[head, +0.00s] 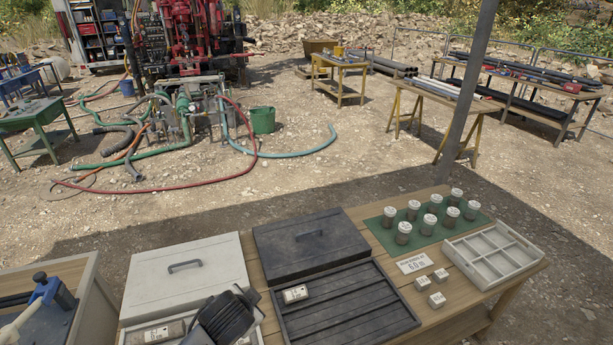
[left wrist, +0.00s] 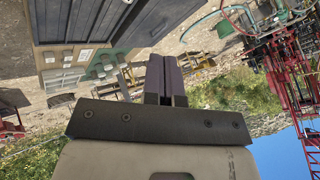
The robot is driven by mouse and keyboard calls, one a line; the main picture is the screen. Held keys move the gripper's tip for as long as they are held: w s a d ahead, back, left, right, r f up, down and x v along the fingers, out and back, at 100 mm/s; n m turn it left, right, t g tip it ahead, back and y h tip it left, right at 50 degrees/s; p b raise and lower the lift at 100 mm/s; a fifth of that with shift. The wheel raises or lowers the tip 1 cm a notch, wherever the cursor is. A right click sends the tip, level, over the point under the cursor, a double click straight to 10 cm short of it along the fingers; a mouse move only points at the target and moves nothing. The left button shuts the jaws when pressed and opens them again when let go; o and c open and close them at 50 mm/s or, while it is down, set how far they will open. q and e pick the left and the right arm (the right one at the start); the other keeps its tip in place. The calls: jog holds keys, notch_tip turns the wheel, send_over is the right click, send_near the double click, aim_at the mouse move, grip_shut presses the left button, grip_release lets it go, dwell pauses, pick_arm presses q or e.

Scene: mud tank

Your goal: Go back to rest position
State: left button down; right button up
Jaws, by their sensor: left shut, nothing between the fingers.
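My left gripper (left wrist: 165,75) shows in the left wrist view with its two dark fingers pressed together and nothing between them. That view is upside down, with sky at the bottom. In the head view a dark shape (head: 226,317) at the bottom edge, in front of the white case (head: 182,277), looks like part of my left gripper; its fingertips cannot be made out there. My right gripper is in neither view.
The wooden table (head: 385,268) carries a dark case with a ribbed tray (head: 345,307), several lidded jars on a green mat (head: 375,226), small labelled blocks and a white divided tray (head: 451,249). A post (head: 468,95) rises behind it. Gravel ground lies beyond.

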pick_arm(q)
jog(key=s+a+r+n+t, duration=0.1)
jog(key=s+a+n, duration=0.1)
jog(key=s, duration=0.6)
jog(key=s+a+n+t, duration=0.1)
jog(key=s+a+n, duration=0.15)
jog(key=s, duration=0.55)
jog(key=s+a+f+n+g, duration=0.1)
jog(key=s+a+f+g, duration=0.15)
jog(key=s+f, duration=0.7)
jog(key=s+a+f+n+g, duration=0.1)
jog(key=s+f+g, duration=0.3)
jog(key=s+f, duration=0.55)
jog(key=w+p+v, duration=0.2)
jog(key=p+v, duration=1)
jog(key=v, duration=0.1)
jog(key=w+r+p+v, duration=0.1)
jog(key=w+p+v, duration=0.2)
jog(key=p+v, duration=0.9)
jog(key=shift+a+r, duration=0.2)
jog(key=shift+r, duration=0.75)
